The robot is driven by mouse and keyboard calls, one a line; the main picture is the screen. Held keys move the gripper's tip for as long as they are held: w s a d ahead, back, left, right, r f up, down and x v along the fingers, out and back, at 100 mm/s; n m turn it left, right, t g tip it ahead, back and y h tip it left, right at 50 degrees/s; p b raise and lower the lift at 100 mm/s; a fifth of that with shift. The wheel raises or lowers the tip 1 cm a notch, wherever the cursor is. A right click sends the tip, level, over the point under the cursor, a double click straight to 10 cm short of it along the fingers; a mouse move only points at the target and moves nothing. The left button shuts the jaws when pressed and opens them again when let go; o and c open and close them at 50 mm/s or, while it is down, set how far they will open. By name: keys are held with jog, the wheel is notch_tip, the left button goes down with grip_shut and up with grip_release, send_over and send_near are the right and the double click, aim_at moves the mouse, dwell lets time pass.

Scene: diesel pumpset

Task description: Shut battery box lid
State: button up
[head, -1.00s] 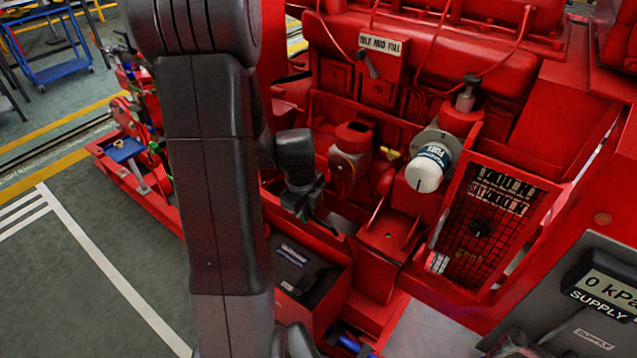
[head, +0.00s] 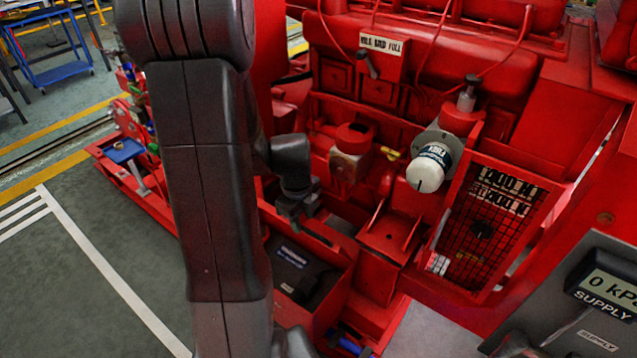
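The red battery box (head: 338,296) stands low in the middle of the head view, partly behind my arm. Its top is open, and a dark battery (head: 296,272) with small labels shows inside. A red panel (head: 318,238) rises along the box's far side; it looks like the raised lid, but I cannot be sure. My gripper (head: 298,215) points down near that panel's upper edge. I cannot tell whether it touches the panel. The fingers are small and dark, and their opening is unclear. My arm hides the left part of the box.
The red engine with a white fuel filter (head: 430,167) stands behind and right of the box. A mesh guard (head: 482,230) and a grey supply panel (head: 590,300) are at right. A blue valve-like part (head: 350,345) lies below the box. Open floor (head: 60,290) is at left.

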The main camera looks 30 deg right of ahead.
notch_tip(320, 180, up, 9)
jog(key=a+p, duration=0.1)
jog(key=p, duration=0.5)
jog(key=shift+s+a, duration=0.35)
jog(key=shift+s, duration=0.1)
jog(key=shift+f, duration=0.1)
jog(key=d+f+b, duration=0.1)
jog(key=f, duration=0.1)
jog(key=w+f+b, duration=0.1)
jog(key=f+b, duration=0.1)
jog(key=f, duration=0.1)
jog(key=d+f+b, duration=0.1)
jog(key=f+b, duration=0.1)
jog(key=f, duration=0.1)
jog(key=shift+w+d+f, duration=0.2)
jog(key=shift+d+f, duration=0.05)
jog(key=shift+d, duration=0.1)
jog(key=shift+a+b, duration=0.1)
jog(key=shift+b, duration=0.25)
